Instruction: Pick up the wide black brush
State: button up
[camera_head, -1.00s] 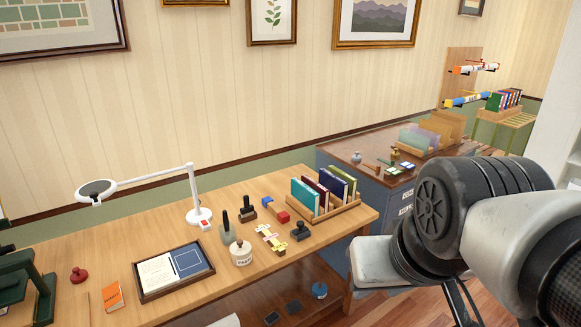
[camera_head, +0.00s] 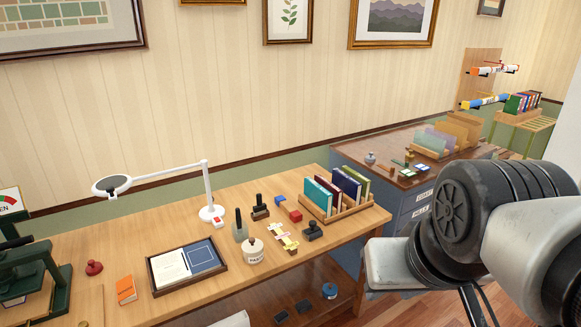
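No object is plainly a wide black brush at this size. Small dark candidates stand on the wooden table: a squat black piece with a knob (camera_head: 312,231), a dark block with an upright handle (camera_head: 260,207), and a grey-green piece with a tall black handle (camera_head: 240,226). I cannot tell which, if any, is the brush. My arm fills the right side of the picture, to the right of the table. My gripper's fingers do not show, so its state cannot be seen.
The wooden table (camera_head: 115,247) also holds a white lamp (camera_head: 211,212), a framed tray (camera_head: 151,279), a white jar (camera_head: 253,252), a book rack (camera_head: 345,213) and an orange booklet (camera_head: 125,290). A green press (camera_head: 55,285) stands at left. A blue-grey cabinet (camera_head: 357,180) stands behind at right.

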aim_at(260, 208)
jog(key=i+l+u, duration=0.15)
jog(key=i+u, duration=0.2)
jog(key=i, duration=0.25)
jog(key=i+l+u, duration=0.35)
jog(key=i, duration=0.25)
jog(key=i+l+u, duration=0.35)
jog(key=i, duration=0.25)
jog(key=l, duration=0.1)
